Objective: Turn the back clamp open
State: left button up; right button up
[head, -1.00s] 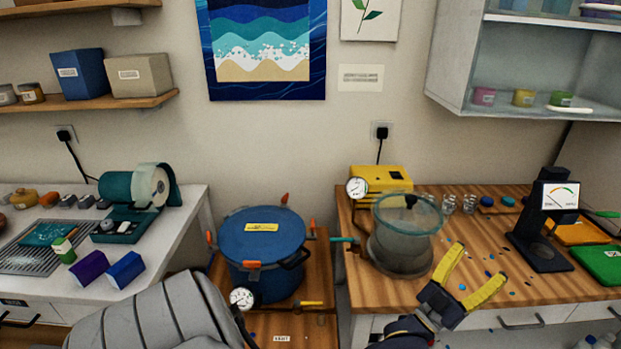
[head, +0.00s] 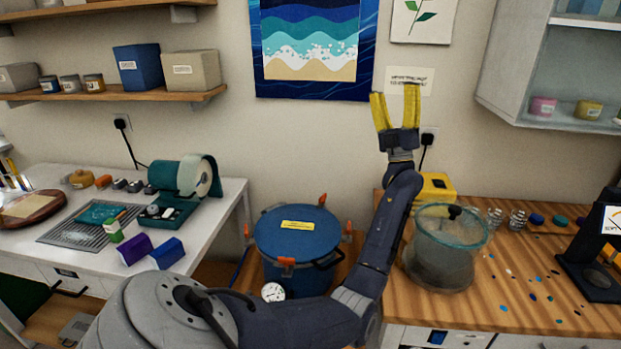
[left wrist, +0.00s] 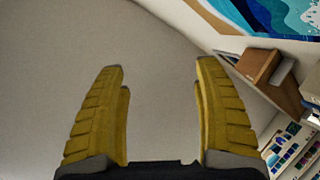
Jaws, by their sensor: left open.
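The blue pressure pot (head: 297,240) stands low between the two benches, its lid on. Orange-handled clamps sit around the lid rim. The back clamp (head: 322,200) stands up at the rear rim, and the front clamp (head: 287,261) lies across the near rim. My left gripper (head: 395,98) is raised high before the wall, right of and well above the pot, yellow fingers up and apart, empty. In the left wrist view the open fingers (left wrist: 160,70) have only wall between them. My right gripper is not in view.
A glass-lidded chamber (head: 445,255) and yellow pump (head: 435,187) stand on the wooden bench at right, close to my left forearm. The left bench holds a green grinder (head: 185,185) and small blocks. A shelf (head: 120,96) with boxes is above.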

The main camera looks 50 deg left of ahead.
pick_arm(q)
jog(key=s+a+n+g+h, duration=0.2)
jog(key=s+a+n+g, duration=0.2)
jog(key=a+n+g, duration=0.95)
jog(key=n+g+h, duration=0.2)
jog(key=n+h, duration=1.4)
send_over(324, 196)
jog(key=s, duration=0.3)
notch_tip(324, 196, down, 21)
jog(key=w+d+f+n+t+h, duration=0.2)
jog(key=w+d+f+t+h, duration=0.1)
jog(key=w+d+f+h, duration=0.3)
jog(key=shift+h, duration=0.3)
jog(key=x, duration=0.5)
jog(key=s+x, duration=0.1)
jog(key=x, duration=1.1)
jog(key=shift+s+d+f, duration=0.15)
jog(key=shift+d, duration=0.1)
jog(key=shift+c, duration=0.3)
